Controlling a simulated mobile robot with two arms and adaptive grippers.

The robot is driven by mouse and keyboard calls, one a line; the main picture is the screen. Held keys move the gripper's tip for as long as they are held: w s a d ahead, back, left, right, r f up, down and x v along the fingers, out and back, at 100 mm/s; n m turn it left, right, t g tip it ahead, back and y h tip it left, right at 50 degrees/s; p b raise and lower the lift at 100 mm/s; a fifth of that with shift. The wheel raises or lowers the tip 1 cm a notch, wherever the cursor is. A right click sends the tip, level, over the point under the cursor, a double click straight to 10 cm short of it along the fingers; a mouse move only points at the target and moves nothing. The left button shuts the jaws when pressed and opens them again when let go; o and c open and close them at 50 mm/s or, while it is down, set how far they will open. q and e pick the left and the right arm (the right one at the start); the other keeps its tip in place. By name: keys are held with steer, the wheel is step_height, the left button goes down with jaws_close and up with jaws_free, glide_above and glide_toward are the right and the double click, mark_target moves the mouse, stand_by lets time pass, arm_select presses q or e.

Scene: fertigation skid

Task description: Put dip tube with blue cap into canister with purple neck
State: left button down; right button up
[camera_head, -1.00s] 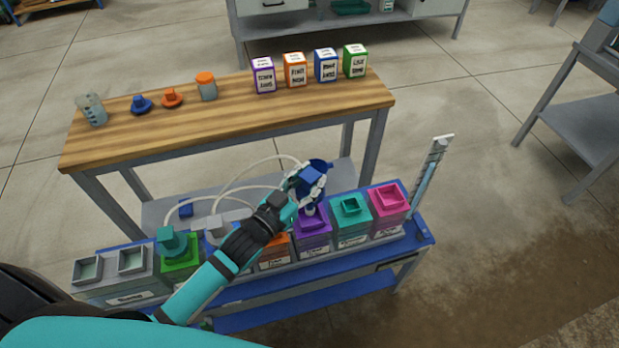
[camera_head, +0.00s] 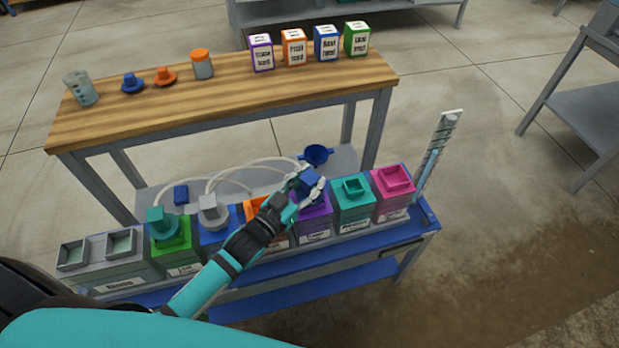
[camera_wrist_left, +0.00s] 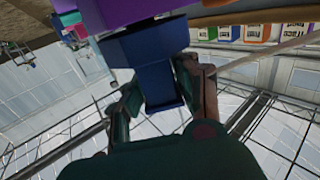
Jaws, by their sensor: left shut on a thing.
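My left gripper (camera_head: 306,188) is shut on the blue cap (camera_head: 311,181) of the dip tube, directly over the canister with the purple neck (camera_head: 315,207). In the left wrist view the blue cap (camera_wrist_left: 156,85) sits between the fingers of the left gripper (camera_wrist_left: 160,100), and its wide collar is close against the purple part (camera_wrist_left: 120,12). The tube below the cap is hidden, so I cannot tell how deep it is in the neck or whether the cap touches it. My right gripper is not in view.
A teal-necked canister (camera_head: 352,190) and a pink-necked canister (camera_head: 394,180) stand right of the purple one, an orange-necked one (camera_head: 258,208) left of it. Pale hoses (camera_head: 238,168) curve behind. A clear upright gauge (camera_head: 438,155) stands at the right end.

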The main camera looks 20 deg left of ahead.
arm_select(q)
steer(key=c, duration=0.9)
jaws_free()
steer(key=v, duration=1.2)
